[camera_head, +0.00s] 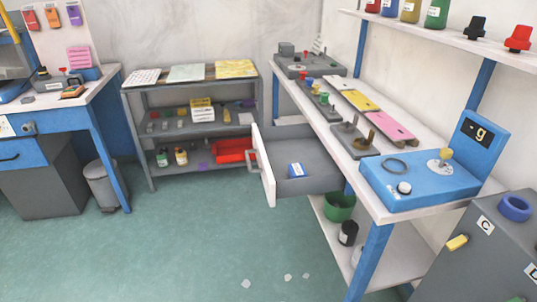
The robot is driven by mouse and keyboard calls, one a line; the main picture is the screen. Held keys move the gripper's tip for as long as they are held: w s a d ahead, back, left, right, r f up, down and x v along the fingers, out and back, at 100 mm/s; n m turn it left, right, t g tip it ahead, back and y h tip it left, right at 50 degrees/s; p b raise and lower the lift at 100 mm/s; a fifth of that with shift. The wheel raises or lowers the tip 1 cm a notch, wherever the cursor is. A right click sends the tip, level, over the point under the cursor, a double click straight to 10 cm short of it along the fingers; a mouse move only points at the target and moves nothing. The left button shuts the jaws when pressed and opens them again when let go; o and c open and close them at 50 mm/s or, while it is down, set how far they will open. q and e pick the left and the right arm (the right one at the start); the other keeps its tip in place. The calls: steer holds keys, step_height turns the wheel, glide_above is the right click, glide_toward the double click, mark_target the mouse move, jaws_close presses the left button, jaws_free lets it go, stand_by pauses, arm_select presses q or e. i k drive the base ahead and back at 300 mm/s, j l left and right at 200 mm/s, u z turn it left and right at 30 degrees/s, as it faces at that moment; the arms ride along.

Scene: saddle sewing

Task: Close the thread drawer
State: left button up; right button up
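The thread drawer (312,187) is a grey drawer pulled out to the left from under the right-hand workbench. Its pale front panel (263,170) faces left and carries a handle (258,160). A small blue and white box (296,170) lies inside on the drawer's bottom. The rest of the drawer bottom that shows is bare. Neither of my grippers shows in this view.
The bench (386,205) holds a blue scale (420,186), coloured strips and spools. A green bin (339,207) stands below the drawer. A grey shelf unit (150,143) is behind. Open green floor (170,250) lies in front, with several white scraps.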

mark_target(276, 148)
steer(key=i+j+z, duration=0.15)
steer(key=i+j, duration=0.25)
steer(key=i+j+z, duration=0.45)
steer(key=z, duration=0.15)
steer(key=i+j, duration=0.05)
